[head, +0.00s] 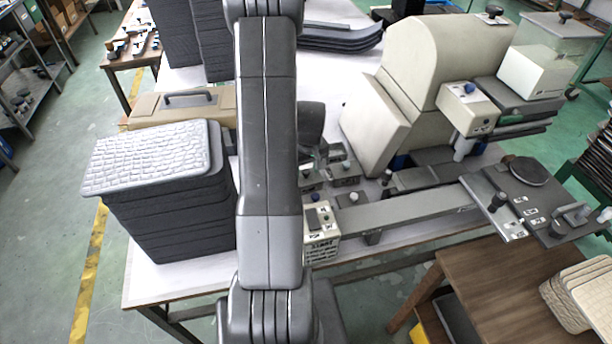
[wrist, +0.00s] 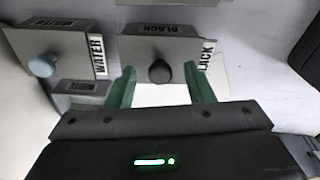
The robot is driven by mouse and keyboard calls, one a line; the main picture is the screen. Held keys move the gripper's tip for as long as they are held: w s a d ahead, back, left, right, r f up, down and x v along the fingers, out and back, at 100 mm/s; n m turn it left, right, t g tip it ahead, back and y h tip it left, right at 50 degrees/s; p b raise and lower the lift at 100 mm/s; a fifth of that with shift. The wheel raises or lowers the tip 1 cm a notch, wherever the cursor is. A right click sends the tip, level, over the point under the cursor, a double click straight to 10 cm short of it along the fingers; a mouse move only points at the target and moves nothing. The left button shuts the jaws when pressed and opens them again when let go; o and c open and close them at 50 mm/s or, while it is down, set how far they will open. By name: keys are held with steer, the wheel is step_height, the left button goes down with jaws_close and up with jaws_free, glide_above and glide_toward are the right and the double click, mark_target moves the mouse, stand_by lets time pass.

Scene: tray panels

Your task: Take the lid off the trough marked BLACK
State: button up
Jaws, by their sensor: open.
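In the wrist view, the trough marked BLACK (wrist: 140,49) has a grey lid with a round black knob (wrist: 160,72). The word BLACK reads upside down on its far edge. My gripper (wrist: 159,67) is open, with one green finger on each side of the knob. The knob appears between the fingertips; I cannot tell whether either finger touches it. To the left is the trough marked WATER (wrist: 65,50), with a light blue knob (wrist: 43,65). In the head view my arm crosses the middle and hides the gripper; the lettering on the small troughs there is too small to read.
In the head view, a stack of dark trays (head: 165,215) stands left of my arm. A large beige machine (head: 430,80) stands to the right, with a long grey rail (head: 405,210) in front of it. A brown wooden table (head: 500,290) is at the lower right.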

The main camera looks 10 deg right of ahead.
steer(key=c, duration=1)
jaws_close()
